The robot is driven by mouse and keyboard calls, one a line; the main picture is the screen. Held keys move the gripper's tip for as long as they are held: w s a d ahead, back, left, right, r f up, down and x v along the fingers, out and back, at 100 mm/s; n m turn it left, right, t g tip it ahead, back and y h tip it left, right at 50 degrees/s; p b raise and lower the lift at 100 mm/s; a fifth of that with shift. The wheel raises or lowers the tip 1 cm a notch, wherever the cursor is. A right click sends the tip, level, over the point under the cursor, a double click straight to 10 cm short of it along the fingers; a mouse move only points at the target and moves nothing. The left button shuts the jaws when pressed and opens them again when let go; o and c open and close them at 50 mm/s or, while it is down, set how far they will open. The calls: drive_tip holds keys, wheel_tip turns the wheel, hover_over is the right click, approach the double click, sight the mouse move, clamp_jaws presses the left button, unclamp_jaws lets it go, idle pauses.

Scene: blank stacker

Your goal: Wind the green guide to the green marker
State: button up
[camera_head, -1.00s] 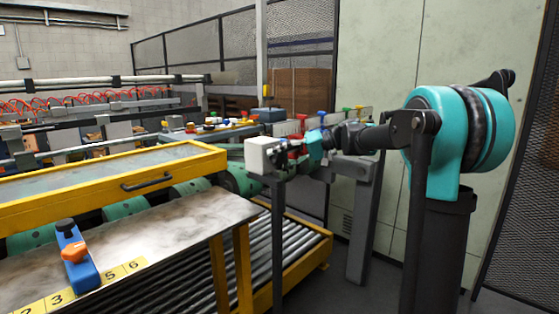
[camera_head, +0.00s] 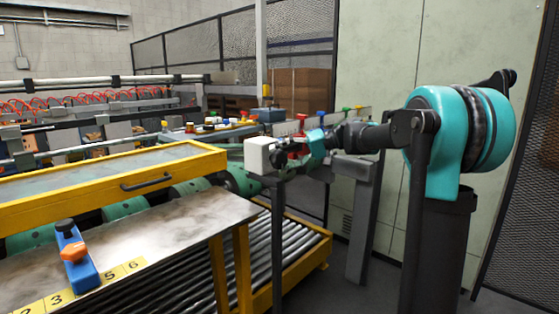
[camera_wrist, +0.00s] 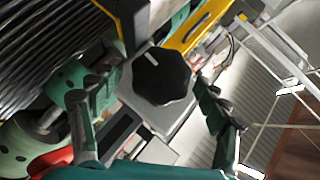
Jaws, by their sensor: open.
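A black knob (camera_wrist: 161,76) with a white index line sits on a grey box (camera_wrist: 162,117) in the wrist view. My gripper (camera_wrist: 155,84) is open, with one finger on each side of the knob; I cannot tell whether they touch it. In the head view my gripper (camera_head: 285,158) is beside the pale box (camera_head: 260,155) on a dark post. Behind the arm, small coloured pieces stand in a row, including a green one (camera_head: 346,109). I cannot tell whether it is the green guide or the green marker.
A yellow-framed table with a black handle (camera_head: 146,181) stands left of the post, above a roller conveyor (camera_head: 190,278). A blue stop with an orange knob (camera_head: 74,251) sits by a numbered yellow scale (camera_head: 110,277). A pale cabinet (camera_head: 380,80) stands behind my arm.

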drive_tip(key=v, duration=1.1)
drive_tip(key=shift+s+d, duration=0.1)
drive_tip(key=shift+d, duration=0.05)
drive_tip(key=s+d+f+m+t+h, duration=0.15)
drive_tip(key=s+f+h, duration=0.4)
drive_tip(key=f, duration=0.85)
drive_tip(key=s+d+f+m+t+h, duration=0.1)
drive_tip(key=s+d+f+h, duration=0.3)
drive_tip(key=s+f, duration=0.7)
drive_tip(key=s+d+f+m+t+h, duration=0.2)
drive_tip(key=s+d+f+h, duration=0.2)
drive_tip(key=s+d+f, duration=0.5)
wheel_tip(320, 180, down, 6)
drive_tip(key=s, duration=0.2)
drive_tip(key=shift+s+d+r+m, duration=0.15)
drive_tip(key=shift+s+d+m, duration=0.05)
drive_tip(key=shift+s+m, duration=0.2)
drive_tip(key=shift+t, duration=0.25)
drive_tip(key=shift+c, duration=0.2)
